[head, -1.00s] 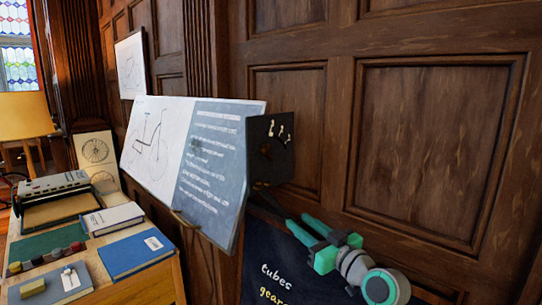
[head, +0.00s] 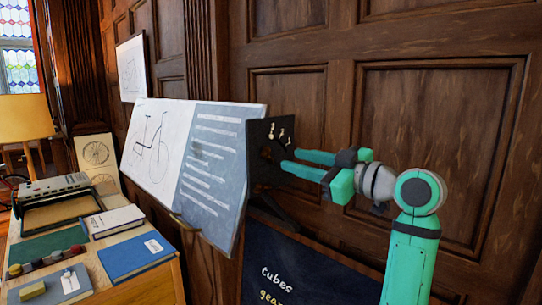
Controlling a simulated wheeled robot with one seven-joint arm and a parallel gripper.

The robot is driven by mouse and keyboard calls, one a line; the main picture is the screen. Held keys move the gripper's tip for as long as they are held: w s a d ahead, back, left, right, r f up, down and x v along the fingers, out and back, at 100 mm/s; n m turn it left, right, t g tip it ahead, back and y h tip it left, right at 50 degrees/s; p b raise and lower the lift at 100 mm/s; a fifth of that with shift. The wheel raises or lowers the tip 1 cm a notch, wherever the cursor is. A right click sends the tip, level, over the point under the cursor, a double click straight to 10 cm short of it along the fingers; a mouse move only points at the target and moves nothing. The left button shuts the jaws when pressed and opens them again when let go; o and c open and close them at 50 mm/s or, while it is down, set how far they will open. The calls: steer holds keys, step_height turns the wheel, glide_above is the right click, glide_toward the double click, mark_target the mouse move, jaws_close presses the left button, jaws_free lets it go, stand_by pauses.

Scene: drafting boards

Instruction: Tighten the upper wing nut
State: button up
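The drafting board (head: 215,160) stands tilted, with a bicycle drawing on its left part and a blue-grey text panel on its right. A dark plate (head: 256,182) is at its right edge, with small pale marks (head: 272,131) near its top. I cannot make out the upper wing nut clearly against the dark plate. My gripper (head: 289,159) is in front of the plate, below the pale marks, pointing left. Its two green fingers are apart with a gap between them, and I see nothing held. Whether the fingertips touch the plate cannot be told.
A dark chalkboard (head: 300,262) with lettering stands below my gripper. A wooden table at left holds a blue book (head: 136,258), a white-covered book (head: 113,220) and a typewriter-like machine (head: 55,187). The wood-panelled wall (head: 435,145) is close behind my arm.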

mark_target(271, 154)
steer(key=x, duration=0.8)
steer(key=shift+w+a, duration=0.1)
steer(key=shift+a, duration=0.05)
steer(key=shift+c, duration=0.4)
